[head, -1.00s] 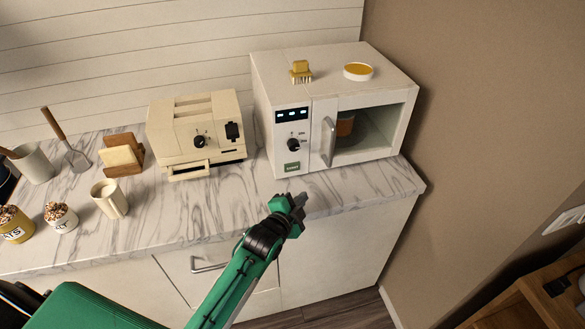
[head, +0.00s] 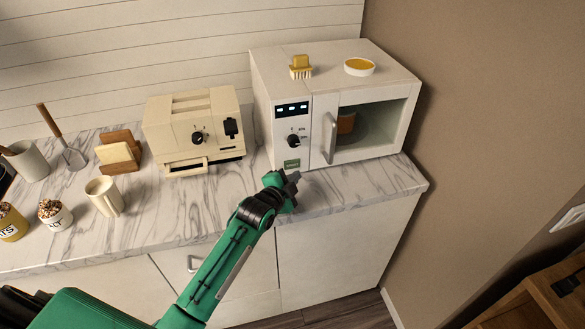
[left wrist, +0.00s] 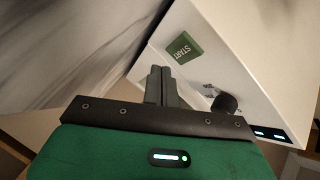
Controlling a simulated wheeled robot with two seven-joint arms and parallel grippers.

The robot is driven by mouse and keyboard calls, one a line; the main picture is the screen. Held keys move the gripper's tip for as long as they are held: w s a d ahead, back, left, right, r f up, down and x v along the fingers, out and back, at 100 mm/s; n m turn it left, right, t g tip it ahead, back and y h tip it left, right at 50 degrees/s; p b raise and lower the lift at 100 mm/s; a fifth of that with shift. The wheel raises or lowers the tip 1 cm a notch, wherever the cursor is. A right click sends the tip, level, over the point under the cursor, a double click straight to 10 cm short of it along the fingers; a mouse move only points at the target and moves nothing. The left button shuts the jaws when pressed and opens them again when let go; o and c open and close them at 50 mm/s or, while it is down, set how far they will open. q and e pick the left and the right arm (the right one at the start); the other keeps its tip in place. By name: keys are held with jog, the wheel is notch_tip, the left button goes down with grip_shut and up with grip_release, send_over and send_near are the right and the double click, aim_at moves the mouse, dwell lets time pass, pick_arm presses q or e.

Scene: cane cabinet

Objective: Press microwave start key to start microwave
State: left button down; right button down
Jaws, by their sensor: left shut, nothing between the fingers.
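The white microwave (head: 380,86) stands at the right end of the counter with its door shut. A brown item (head: 346,123) shows through its window. Its green start key (head: 292,164) is at the bottom of the control panel, below the black knob (head: 293,140). In the left wrist view the start key (left wrist: 184,48) reads START, with the knob (left wrist: 224,103) to its right. My left gripper (head: 294,178) is shut and empty, just in front of and below the start key. Its closed fingertips (left wrist: 161,72) appear close to the key; I cannot tell if they touch. My right gripper is not in view.
A cream toaster (head: 196,132) stands left of the microwave. A brush (head: 301,68) and a bowl of yellow contents (head: 359,66) sit on the microwave. A mug (head: 103,196) and jars are at the left. The marble counter (head: 350,190) before the microwave is clear.

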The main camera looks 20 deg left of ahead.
pick_arm(q)
jog(key=shift+w+a, duration=0.4)
jog(key=shift+w, duration=0.2)
jog(key=shift+w, duration=0.1)
dwell(1.6)
jog(key=shift+w+a, duration=0.2)
jog(key=shift+w, duration=0.05)
jog(key=shift+w+a, duration=0.2)
jog(key=shift+w, duration=0.1)
dwell(0.8)
jog(key=shift+s+r, duration=0.1)
jog(key=shift+s+d+p, duration=0.25)
jog(key=shift+s+p, duration=0.1)
jog(key=shift+p, duration=0.25)
jog(key=shift+s+d, duration=0.15)
jog(key=shift+s, duration=0.1)
